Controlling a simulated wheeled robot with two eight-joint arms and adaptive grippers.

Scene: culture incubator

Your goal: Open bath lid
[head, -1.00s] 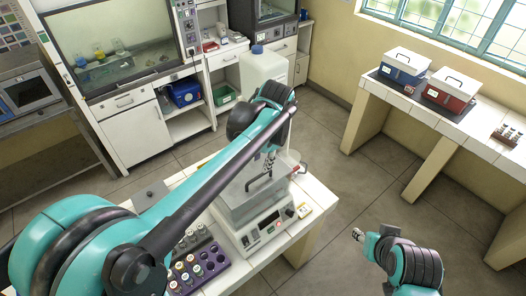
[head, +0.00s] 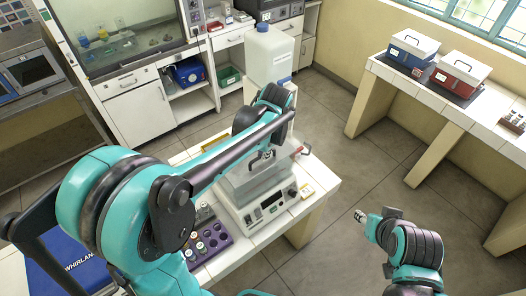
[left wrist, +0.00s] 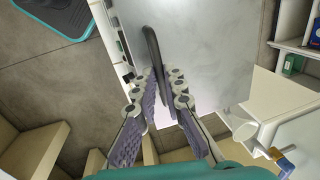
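The bath (head: 270,207) is a white box with a front control panel on the tiled table. Its pale grey lid (head: 238,188) looks shut and partly hidden by my left arm. The dark lid handle (head: 267,156) shows in the head view beneath my left gripper. In the left wrist view the handle (left wrist: 151,48) runs between the two fingers of my left gripper (left wrist: 162,82). The fingers are apart, one on each side of it, and I see no firm grip. My right arm shows at lower right, with its fingers unclear.
A purple rack (head: 212,242) with several vials stands left of the bath. A large white bottle (head: 268,55) stands behind it. A blue box (head: 408,52) and a red box (head: 462,70) sit on the right bench. Open floor lies between table and bench.

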